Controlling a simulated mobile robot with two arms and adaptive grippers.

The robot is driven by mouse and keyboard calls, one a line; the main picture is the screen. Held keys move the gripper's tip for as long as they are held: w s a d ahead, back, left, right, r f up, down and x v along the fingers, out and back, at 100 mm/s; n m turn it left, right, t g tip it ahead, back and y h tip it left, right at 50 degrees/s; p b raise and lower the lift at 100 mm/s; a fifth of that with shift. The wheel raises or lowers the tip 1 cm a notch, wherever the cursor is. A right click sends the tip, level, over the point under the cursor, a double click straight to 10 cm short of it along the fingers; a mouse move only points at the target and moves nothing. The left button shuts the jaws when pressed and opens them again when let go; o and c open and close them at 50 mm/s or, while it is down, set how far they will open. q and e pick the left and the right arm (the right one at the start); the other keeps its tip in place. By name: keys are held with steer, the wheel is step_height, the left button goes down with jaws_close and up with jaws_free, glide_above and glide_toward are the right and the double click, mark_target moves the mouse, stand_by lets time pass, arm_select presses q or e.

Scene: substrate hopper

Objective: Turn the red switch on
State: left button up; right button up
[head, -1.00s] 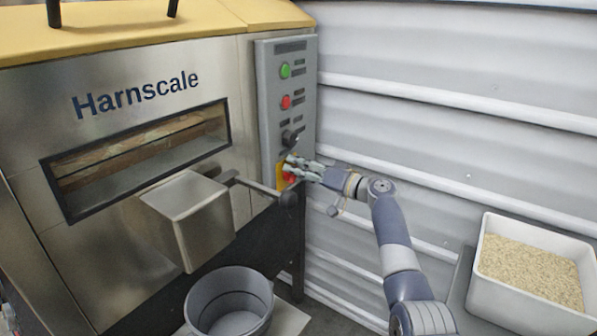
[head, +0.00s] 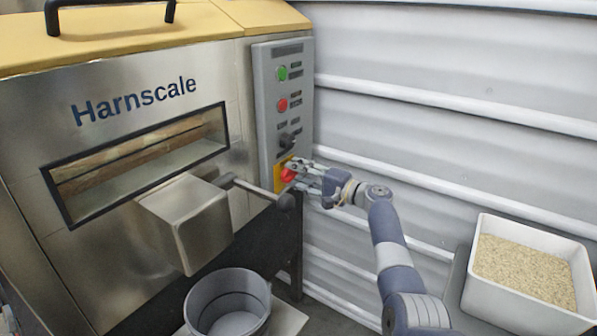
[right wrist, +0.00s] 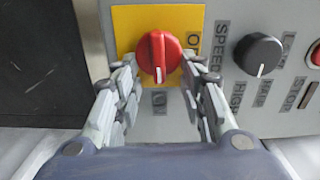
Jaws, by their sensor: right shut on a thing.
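The red switch (head: 288,174) is a round knob on a yellow plate (head: 279,176) low on the grey control panel. In the right wrist view the red switch (right wrist: 158,56) has a raised grip bar with a white mark at its lower end. Dark labels sit right of and below it, partly hidden. My right gripper (head: 297,175) is at the panel with a finger on each side of the knob. In the right wrist view its fingers (right wrist: 160,75) are shut on the knob. My left gripper is not in view.
A black knob (head: 287,141), a red button (head: 282,105) and a green button (head: 282,73) sit above the switch. A lever with a black ball (head: 286,202) sticks out close below my right gripper. A grey bucket (head: 228,299) and a white bin of substrate (head: 475,285) stand lower down.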

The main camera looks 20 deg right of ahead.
steer(key=shift+f+m, duration=0.1)
steer(key=shift+m, duration=0.3)
steer(key=o, duration=1.1)
steer(key=shift+d, duration=0.1)
steer(key=shift+c, duration=0.2)
steer(key=v, duration=1.2)
